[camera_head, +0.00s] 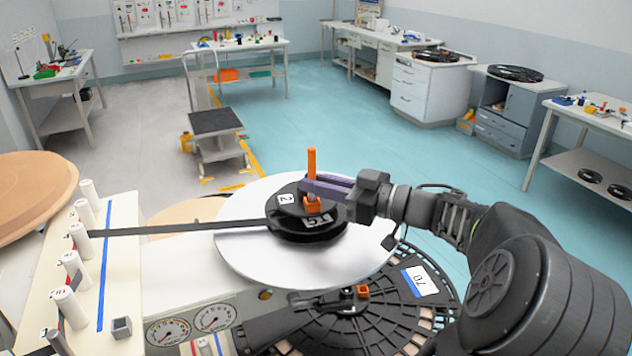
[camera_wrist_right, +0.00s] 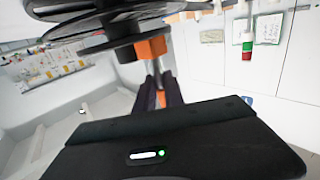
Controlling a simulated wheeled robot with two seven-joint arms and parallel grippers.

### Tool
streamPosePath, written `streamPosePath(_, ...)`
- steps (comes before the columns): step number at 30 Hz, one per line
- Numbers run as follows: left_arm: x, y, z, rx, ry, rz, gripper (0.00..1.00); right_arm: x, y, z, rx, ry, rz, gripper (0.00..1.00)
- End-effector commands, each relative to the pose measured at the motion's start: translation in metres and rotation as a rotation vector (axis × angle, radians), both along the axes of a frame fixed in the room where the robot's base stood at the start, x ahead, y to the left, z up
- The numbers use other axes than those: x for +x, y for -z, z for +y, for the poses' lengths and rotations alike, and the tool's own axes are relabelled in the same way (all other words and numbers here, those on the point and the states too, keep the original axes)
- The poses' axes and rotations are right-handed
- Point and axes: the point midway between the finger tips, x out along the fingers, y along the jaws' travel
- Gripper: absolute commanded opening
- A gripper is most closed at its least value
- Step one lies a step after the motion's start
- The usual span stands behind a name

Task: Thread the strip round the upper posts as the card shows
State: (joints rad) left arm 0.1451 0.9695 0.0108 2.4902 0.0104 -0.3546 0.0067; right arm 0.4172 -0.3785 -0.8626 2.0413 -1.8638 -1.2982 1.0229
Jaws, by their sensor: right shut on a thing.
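A dark strip (camera_head: 180,229) runs straight from the black reel (camera_head: 300,232) to the white posts on the left panel. It reaches the post (camera_head: 79,238) near the panel's middle; which side it passes cannot be told. Other white posts (camera_head: 88,194) stand in a row behind and in front of it. My right gripper (camera_head: 312,187) is shut on the orange handle (camera_head: 312,162) on top of the reel. In the right wrist view my gripper (camera_wrist_right: 160,85) is below the orange block (camera_wrist_right: 152,47) and black discs. My left gripper is not in view. I cannot make out the card.
A white disc (camera_head: 250,262) lies under the reel. A slotted black wheel (camera_head: 390,322) sits in front, below it. Two dials (camera_head: 213,318) are at the front left, and a tan disc (camera_head: 35,190) is at the far left. A trolley (camera_head: 216,124) stands beyond on open floor.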

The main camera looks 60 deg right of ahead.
Motion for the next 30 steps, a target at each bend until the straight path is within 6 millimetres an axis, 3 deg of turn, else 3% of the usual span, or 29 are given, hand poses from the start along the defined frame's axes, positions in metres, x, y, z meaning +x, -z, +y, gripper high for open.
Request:
streamPosePath(13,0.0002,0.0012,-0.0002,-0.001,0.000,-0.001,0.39,-0.0001,0.0018,0.0000,0.000,0.000,-0.001,0.00)
streamPosePath(14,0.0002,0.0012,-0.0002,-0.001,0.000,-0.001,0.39,-0.0001,0.0018,0.0000,0.000,0.000,-0.001,0.15)
streamPosePath(22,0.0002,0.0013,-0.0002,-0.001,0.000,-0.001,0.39,-0.0001,0.0019,0.0001,0.000,0.000,0.000,0.37)
streamPosePath(30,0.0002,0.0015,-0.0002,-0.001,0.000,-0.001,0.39,-0.0004,0.0023,-0.0001,0.000,0.000,0.000,0.39)
